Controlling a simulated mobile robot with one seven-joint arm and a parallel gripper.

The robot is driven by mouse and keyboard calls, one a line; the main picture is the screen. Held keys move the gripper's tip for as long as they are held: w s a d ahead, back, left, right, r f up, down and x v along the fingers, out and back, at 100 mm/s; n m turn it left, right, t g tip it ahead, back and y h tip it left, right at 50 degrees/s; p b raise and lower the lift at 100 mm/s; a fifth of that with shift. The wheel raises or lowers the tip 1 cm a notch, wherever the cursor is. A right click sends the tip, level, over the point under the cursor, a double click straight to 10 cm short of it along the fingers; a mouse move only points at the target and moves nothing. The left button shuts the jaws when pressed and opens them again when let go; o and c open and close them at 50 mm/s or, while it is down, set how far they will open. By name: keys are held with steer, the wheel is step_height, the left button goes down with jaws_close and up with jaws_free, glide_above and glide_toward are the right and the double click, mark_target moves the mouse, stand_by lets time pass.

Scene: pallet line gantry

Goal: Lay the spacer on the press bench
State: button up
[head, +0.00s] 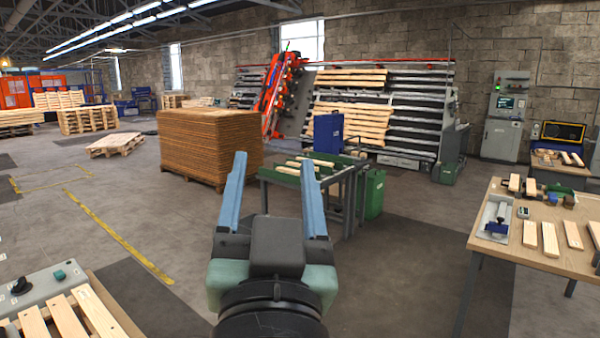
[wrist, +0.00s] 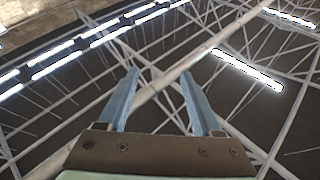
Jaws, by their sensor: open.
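My gripper (head: 274,158) is open and empty, its two blue fingers raised in front of the head view. In the wrist view, my gripper (wrist: 159,72) points up at the roof trusses, with nothing between the fingers. Several light wooden pieces (head: 550,239) lie on the wooden-topped table (head: 485,242) at the right, well apart from my gripper. I cannot tell which wooden piece is the spacer. A green bench (head: 283,178) with wooden slats on it stands beyond my gripper. I cannot tell which bench is the press bench.
A tall stack of brown sheets (head: 205,145) stands left of the green bench. At the lower left is a grey control box (head: 42,285) beside wooden slats (head: 66,318). A blue clamp-like device (head: 497,219) sits on the right table. Floor between is clear.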

steer(key=s+d+r+t, duration=0.1)
steer(key=s+r+t, duration=0.1)
steer(key=s+r, duration=0.2)
steer(key=s+d+r+n+t+h, duration=0.1)
steer(key=s+r+t, duration=0.1)
steer(key=s+r, duration=0.2)
step_height(320, 180, up, 3)
steer(key=shift+s+d+r+t, duration=0.1)
steer(key=shift+s+d+t, duration=0.15)
steer(key=shift+t, duration=0.15)
